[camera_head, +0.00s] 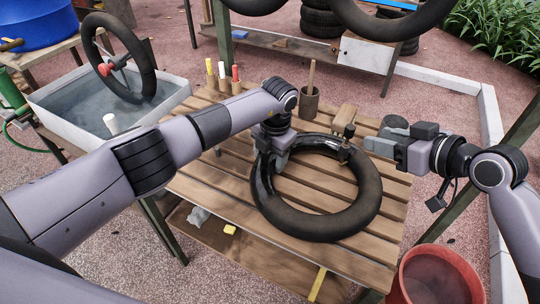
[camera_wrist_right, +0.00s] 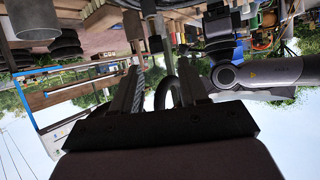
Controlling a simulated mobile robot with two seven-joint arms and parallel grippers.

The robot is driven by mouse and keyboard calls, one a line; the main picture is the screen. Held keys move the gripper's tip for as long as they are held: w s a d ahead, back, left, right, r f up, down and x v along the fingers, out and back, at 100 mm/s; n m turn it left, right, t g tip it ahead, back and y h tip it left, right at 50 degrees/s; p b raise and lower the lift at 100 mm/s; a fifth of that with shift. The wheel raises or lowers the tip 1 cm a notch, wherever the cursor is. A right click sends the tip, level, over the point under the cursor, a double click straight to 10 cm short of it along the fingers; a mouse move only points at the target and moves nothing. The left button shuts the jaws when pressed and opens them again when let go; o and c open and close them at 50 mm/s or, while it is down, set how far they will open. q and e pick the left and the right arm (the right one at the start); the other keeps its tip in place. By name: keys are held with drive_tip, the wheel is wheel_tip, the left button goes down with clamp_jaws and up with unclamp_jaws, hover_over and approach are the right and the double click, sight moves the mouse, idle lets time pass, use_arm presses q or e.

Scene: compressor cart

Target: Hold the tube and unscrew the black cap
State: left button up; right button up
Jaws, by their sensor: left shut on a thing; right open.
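The black tube (camera_head: 320,222) lies as a ring on the slatted wooden table (camera_head: 225,185). My left gripper (camera_head: 275,158) is shut on the tube's upper left side. A short valve stem (camera_head: 344,153) stands at the tube's upper right; the black cap on it is too small to make out clearly. My right gripper (camera_head: 381,136) is open, just right of the valve and apart from it. In the right wrist view my right gripper (camera_wrist_right: 160,68) shows two spread fingers, with dark thin shapes between and beyond them that I cannot tell apart.
Several marker-like sticks (camera_head: 222,76) stand at the table's back left. A water basin (camera_head: 75,100) with a wheel is left. A red bucket (camera_head: 437,278) stands at the front right.

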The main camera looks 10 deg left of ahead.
drive_tip(key=x, duration=0.8)
drive_tip(key=shift+w+t+y, duration=0.3)
drive_tip(key=shift+t, duration=0.1)
drive_tip(key=shift+d, duration=0.15)
clamp_jaws()
drive_tip(key=c, duration=0.8)
unclamp_jaws()
drive_tip(key=shift+d, duration=0.1)
clamp_jaws()
drive_tip(key=n+g+y, duration=0.2)
drive_tip(key=n+g, duration=0.1)
drive_tip(key=shift+w+d, duration=0.1)
drive_tip(key=shift+w, duration=0.05)
drive_tip(key=shift+n, duration=0.3)
